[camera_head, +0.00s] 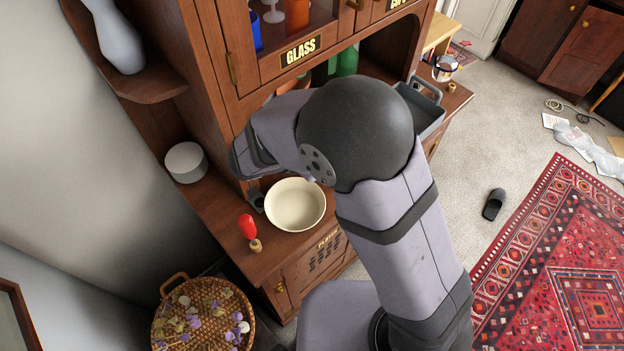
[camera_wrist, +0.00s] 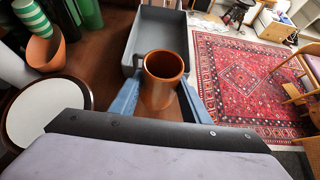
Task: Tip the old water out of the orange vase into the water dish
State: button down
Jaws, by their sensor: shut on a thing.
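My gripper (camera_wrist: 160,100) is shut on the orange vase (camera_wrist: 163,88), with a blue finger on each side of it. The vase's round mouth faces up toward the wrist camera and looks dark inside; I cannot make out the water. It looks about upright. In the head view my own arm hides the vase and the fingertips. A wide cream bowl (camera_head: 295,207), likely the water dish, stands on the cabinet's counter below my arm. I cannot make out this bowl in the wrist view.
A grey tray (camera_wrist: 133,45) lies just beyond the vase. Left of the vase are a round white thing with a dark rim (camera_wrist: 46,120), a terracotta pot (camera_wrist: 45,50) and green vessels (camera_wrist: 88,12). A red-topped object (camera_head: 247,227) stands near the bowl. The upper cabinet (camera_head: 245,80) overhangs the counter.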

jog(key=s+d+f+m+g+y, duration=0.2)
jog(key=s+d+m+g, duration=0.2)
jog(key=s+m+g, duration=0.45)
jog(key=s+d+f+m+g+y, duration=0.15)
jog(key=s+d+m+g, duration=0.35)
jog(key=m+g, duration=0.65)
jog(key=w+a+r+m+t+y+p, duration=0.1)
jog(key=w+a+r+m+t+y, duration=0.2)
jog(key=a+m+y, duration=0.3)
jog(key=w+a+r+m+t+y+p, duration=0.2)
jog(key=a+m+y, duration=0.5)
jog(key=m, duration=0.6)
jog(key=shift+w+a+r+t+y, duration=0.2)
jog(key=shift+w+r+t+y, duration=0.55)
jog(key=shift+w, duration=0.45)
jog(key=shift+r, duration=0.15)
jog(key=shift+r+p, duration=0.1)
jog(key=shift+p, duration=0.45)
